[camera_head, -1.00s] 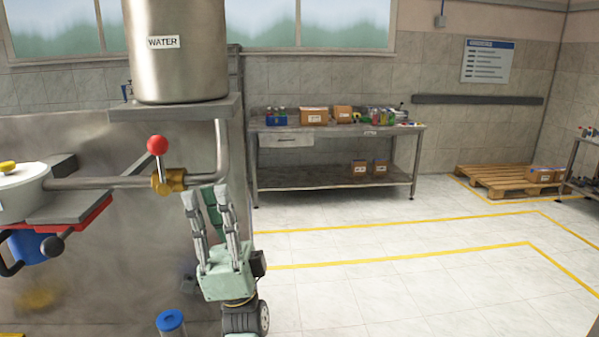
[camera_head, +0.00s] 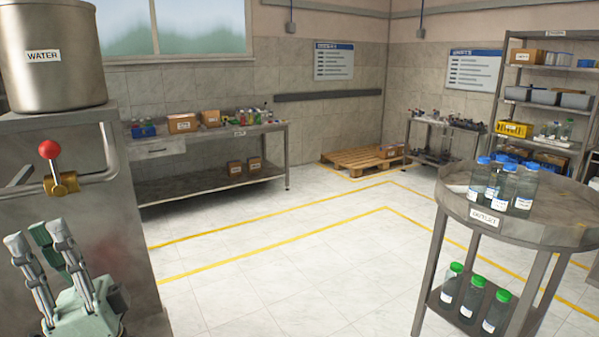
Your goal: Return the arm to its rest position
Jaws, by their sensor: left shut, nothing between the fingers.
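My left gripper (camera_head: 45,242) shows at the lower left of the head view, pale green with grey fingers pointing up. It holds nothing. It is in front of the metal cabinet, below the valve with the red ball handle (camera_head: 49,150), and looks apart from it. My right gripper is not in view.
A steel water tank (camera_head: 52,60) stands above the valve at left. A round table (camera_head: 552,232) at right bears several blue-capped bottles, with green-capped bottles on its lower shelf. A workbench (camera_head: 215,132) and a pallet (camera_head: 350,160) are at the back. The middle floor is clear.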

